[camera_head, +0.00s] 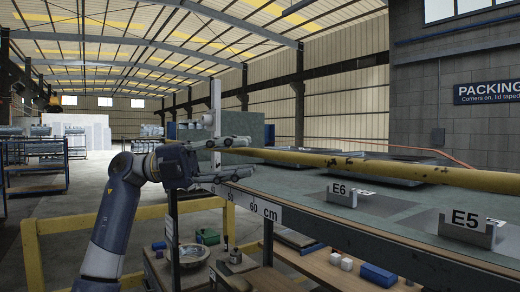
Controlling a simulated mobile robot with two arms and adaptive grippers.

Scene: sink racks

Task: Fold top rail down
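A long yellow rail (370,165) runs level above the bench, from my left gripper out past the right edge of the picture. My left gripper (240,157) reaches in from the left with its two fingers spread, one above and one below the rail's left end. I cannot tell whether the fingers touch the rail. A pale upright post (215,105) stands behind the gripper and is partly hidden by it. My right gripper is not in view.
The grey bench (300,185) carries holders marked E6 (343,194) and E5 (468,228). A lower yellow frame (70,222) stands at the left. A shelf (320,268) below holds a bowl (192,254) and a blue box (378,275). Open floor lies at the far left.

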